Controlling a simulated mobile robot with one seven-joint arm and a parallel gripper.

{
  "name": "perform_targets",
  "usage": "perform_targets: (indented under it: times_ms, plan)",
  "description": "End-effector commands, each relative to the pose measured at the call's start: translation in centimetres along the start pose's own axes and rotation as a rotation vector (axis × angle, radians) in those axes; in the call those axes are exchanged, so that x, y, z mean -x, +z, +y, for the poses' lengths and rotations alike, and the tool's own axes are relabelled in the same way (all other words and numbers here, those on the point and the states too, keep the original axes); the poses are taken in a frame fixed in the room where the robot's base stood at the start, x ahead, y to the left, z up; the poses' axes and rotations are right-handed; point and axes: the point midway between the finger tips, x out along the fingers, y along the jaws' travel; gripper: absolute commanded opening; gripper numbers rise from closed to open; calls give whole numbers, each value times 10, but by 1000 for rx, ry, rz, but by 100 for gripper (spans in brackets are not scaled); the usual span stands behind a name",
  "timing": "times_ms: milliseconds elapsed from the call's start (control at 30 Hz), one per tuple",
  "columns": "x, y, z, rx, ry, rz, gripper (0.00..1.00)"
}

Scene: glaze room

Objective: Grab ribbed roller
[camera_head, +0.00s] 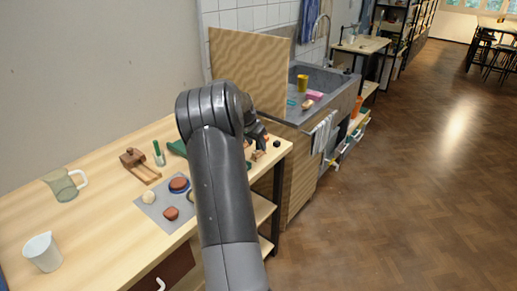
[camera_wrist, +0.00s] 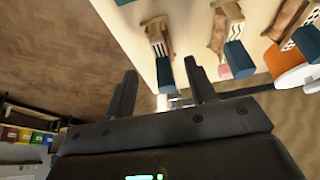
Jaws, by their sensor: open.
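In the wrist view several small wooden rollers with blue ends and black-and-white patterned parts lie on the pale worktop. I cannot tell surely which is the ribbed roller. In the head view my gripper (camera_head: 262,135) is over the worktop's far right end, mostly hidden by my arm.
The worktop (camera_head: 95,235) holds a glass mug (camera_head: 64,185), a white jug (camera_head: 42,252), a wooden tool (camera_head: 138,165) and a grey mat (camera_head: 155,212) with round pieces. An orange-and-white container (camera_wrist: 290,68) stands beside the rollers. A wooden panel (camera_head: 250,65) and sink (camera_head: 325,85) lie beyond. Floor at right is clear.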

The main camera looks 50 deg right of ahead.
Motion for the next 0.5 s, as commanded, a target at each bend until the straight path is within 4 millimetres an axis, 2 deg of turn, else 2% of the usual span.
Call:
perform_targets:
  times_ms: [167,367,500]
  plan:
    - [-16,0,-2,0,0,0,51]
    - [-47,0,-3,0,1,-1,51]
    - [-52,-1,-4,1,-1,1,51]
